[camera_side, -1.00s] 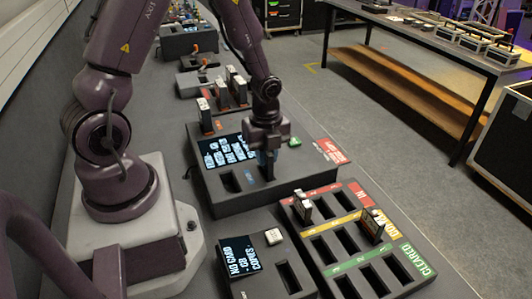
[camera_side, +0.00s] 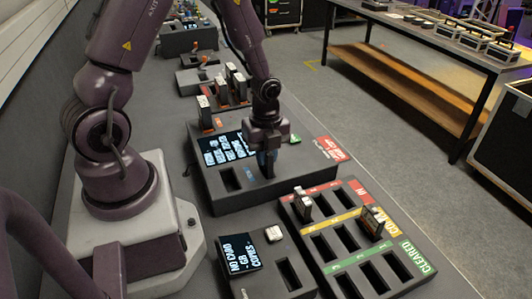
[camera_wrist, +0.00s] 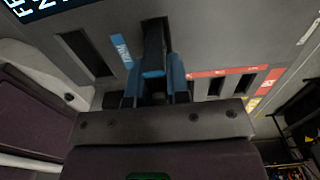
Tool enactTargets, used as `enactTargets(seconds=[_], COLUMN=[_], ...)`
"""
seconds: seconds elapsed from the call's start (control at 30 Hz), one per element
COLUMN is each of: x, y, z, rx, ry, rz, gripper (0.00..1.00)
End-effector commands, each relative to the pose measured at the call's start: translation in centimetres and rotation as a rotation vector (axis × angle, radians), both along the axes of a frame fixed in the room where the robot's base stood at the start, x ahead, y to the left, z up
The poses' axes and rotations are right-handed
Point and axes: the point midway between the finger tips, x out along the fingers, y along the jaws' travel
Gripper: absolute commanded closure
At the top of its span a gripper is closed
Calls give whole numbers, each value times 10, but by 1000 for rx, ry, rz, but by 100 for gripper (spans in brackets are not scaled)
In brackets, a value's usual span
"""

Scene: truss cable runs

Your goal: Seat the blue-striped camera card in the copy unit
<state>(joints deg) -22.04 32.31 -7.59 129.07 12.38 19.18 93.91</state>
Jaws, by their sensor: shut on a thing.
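The copy unit (camera_side: 290,187) is a dark grey box with a lit screen (camera_side: 225,148) and slots in its top. My gripper (camera_side: 267,164) is low over the unit, to the right of an empty slot (camera_side: 230,179). In the wrist view, my blue fingertips (camera_wrist: 157,82) are shut on a dark, upright card (camera_wrist: 154,45). The card stands at the unit's top beside a blue label (camera_wrist: 121,50). Its lower end is hidden, so I cannot tell how deep it sits in a slot.
A tray (camera_side: 420,283) with red, yellow and green bands stands in front; one pale-topped card (camera_side: 302,203) and one dark card (camera_side: 376,220) stand in it. A small unit (camera_side: 275,285) with a screen is beside it. Several cards (camera_side: 235,82) stand in a rack behind.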

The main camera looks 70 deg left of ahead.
Motion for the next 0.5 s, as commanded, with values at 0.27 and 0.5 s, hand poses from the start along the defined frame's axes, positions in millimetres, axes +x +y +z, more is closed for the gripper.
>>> enactTargets(seconds=[0.27, 0.5], x=[0, 0], y=[0, 0], z=[-5, -7], rx=[0, 0], ry=[0, -1], rz=[0, 0], gripper=[100, 100])
